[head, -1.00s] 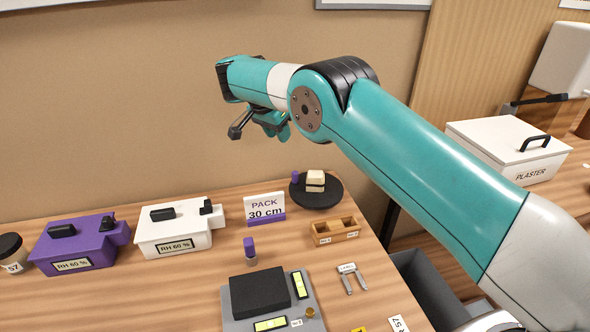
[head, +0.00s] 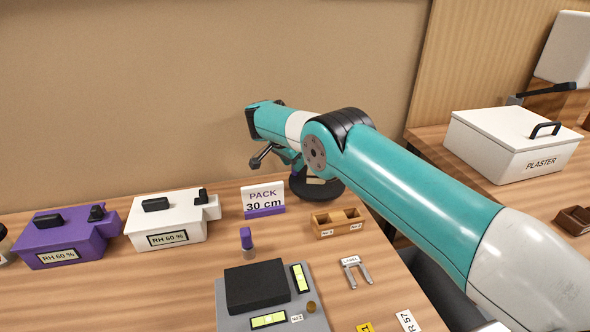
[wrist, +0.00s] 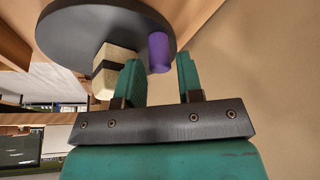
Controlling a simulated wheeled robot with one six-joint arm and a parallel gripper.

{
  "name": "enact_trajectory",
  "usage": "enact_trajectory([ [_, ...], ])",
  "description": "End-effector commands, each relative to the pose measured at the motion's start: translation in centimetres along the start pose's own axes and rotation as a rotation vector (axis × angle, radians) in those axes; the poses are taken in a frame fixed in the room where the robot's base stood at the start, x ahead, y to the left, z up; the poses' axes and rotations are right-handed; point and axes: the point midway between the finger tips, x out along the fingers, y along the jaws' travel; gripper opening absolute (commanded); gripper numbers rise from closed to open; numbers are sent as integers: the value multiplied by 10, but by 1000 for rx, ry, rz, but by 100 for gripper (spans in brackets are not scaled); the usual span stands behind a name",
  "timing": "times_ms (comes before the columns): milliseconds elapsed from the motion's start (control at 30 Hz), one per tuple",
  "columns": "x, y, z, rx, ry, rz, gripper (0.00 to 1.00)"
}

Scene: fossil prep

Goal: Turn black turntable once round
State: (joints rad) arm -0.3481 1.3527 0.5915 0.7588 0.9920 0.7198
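The black turntable (head: 324,192) is a round disc on the wooden bench near the back wall. My arm hides part of it in the head view. The wrist view shows the disc (wrist: 75,45) with a pale block with a dark band (wrist: 113,62) and a purple peg (wrist: 159,50) on it near the rim. My gripper (wrist: 158,72) is open, its two teal fingers spread apart. The fingers point toward the disc's rim, with the purple peg seen between them. I cannot tell whether the fingers reach around the peg.
A PACK 30 cm sign (head: 263,200) and a wooden two-slot box (head: 338,223) stand close to the turntable. White (head: 172,221) and purple (head: 65,238) boxes are further left. A grey device (head: 230,315) lies in front. A PLASTER box (head: 510,145) sits at right.

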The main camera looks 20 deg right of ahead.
Motion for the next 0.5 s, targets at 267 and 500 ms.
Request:
enact_trajectory([
  [267, 22, 0, 0, -1, 0, 1, 34],
  [500, 23, 0, 0, 0, 0, 0, 34],
])
